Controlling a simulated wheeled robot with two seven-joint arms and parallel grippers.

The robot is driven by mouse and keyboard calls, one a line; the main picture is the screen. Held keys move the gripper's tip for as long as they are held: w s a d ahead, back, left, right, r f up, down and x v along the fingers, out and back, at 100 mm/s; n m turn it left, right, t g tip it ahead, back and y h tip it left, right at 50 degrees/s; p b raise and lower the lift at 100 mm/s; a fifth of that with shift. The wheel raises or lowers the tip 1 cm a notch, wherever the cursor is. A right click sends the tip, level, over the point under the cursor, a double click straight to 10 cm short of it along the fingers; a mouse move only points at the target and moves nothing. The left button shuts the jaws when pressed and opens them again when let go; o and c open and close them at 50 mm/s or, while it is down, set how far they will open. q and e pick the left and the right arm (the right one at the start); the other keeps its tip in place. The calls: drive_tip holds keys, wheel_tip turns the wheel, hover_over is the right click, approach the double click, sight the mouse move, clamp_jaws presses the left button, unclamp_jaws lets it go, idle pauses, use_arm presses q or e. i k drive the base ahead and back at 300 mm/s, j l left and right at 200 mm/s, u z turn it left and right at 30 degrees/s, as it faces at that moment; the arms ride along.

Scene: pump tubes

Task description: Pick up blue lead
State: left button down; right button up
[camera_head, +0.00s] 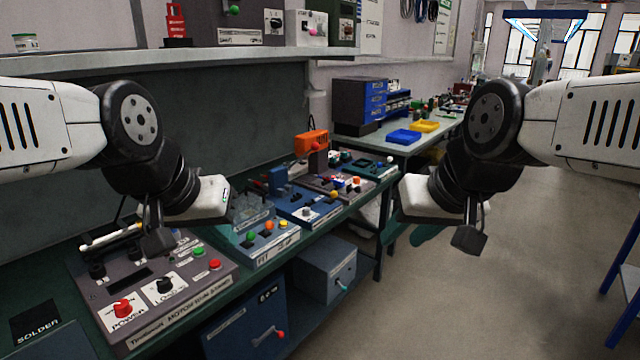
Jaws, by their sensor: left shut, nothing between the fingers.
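My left gripper (155,241) hangs in the air over the back part of the grey control panel (150,285), at the left. It is shut and empty. My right gripper (468,239) hangs over the open floor, to the right of the bench. I see nothing in its fingers, but its opening is seen edge-on. I cannot clearly pick out a blue lead. Some dark and bluish cables (412,9) hang on the far wall at the top, too small to tell apart.
A green bench (310,238) with several electrical units runs away from me. An orange device (311,143) stands up on it. A shelf (180,58) crosses above. Blue units sit underneath. A far table holds blue (404,137) and yellow (424,126) trays.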

sight(341, 183)
drive_tip(key=i+l+u, duration=0.15)
drive_tip(key=u, duration=0.2)
drive_tip(key=i+l+u, duration=0.35)
drive_tip(key=i+l, duration=0.25)
drive_tip(key=i+l+u, duration=0.15)
drive_tip(key=l, duration=0.3)
drive_tip(key=i+l, duration=0.25)
drive_tip(key=i+l+u, duration=0.1)
drive_tip(key=l, duration=0.35)
drive_tip(key=i+l, duration=0.3)
drive_tip(key=l+u, duration=0.05)
drive_tip(key=l, duration=0.05)
